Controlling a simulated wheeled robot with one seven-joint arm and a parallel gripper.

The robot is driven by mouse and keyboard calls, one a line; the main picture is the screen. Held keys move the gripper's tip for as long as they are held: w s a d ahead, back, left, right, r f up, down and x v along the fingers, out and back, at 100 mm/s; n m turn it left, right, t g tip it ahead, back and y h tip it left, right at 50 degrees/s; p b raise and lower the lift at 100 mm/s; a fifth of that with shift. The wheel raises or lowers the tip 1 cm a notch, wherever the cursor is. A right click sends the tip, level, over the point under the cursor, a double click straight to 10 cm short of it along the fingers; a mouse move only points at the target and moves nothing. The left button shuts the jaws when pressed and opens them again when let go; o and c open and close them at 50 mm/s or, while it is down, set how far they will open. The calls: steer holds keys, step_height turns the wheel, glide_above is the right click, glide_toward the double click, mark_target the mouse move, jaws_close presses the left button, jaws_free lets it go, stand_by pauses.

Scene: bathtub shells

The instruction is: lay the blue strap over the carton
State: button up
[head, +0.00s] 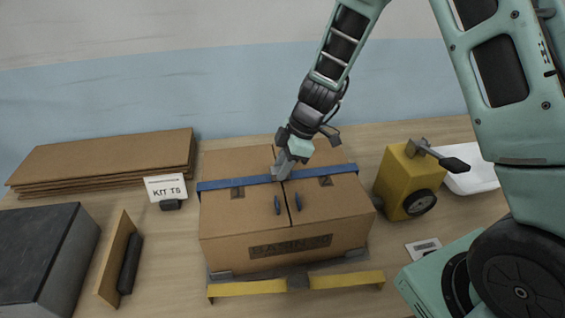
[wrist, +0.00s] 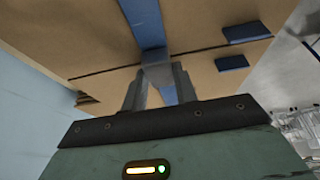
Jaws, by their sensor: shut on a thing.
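The carton (head: 245,222) stands in the middle of the table, its top flaps meeting at a seam. The blue strap (head: 232,183) lies across the carton's top from side to side, with its ends at the left and right edges. My gripper (head: 281,174) is at the strap's middle, over the seam, and is shut on the strap. In the wrist view the strap (wrist: 146,22) runs up to my gripper's fingertips (wrist: 158,76) and shows again between the fingers. Whether the strap touches the carton top under the fingers is hidden.
Two small blue pieces (head: 298,201) lie on the carton top. A yellow machine (head: 403,182) stands close on the right, a white tray (head: 473,172) behind it. Flat cardboard (head: 100,160), a KIT T5 sign (head: 166,188) and a dark box (head: 40,250) are left. A yellow-ended bar (head: 245,289) lies in front.

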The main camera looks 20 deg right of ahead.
steer(key=shift+f, duration=0.15)
steer(key=o, duration=1)
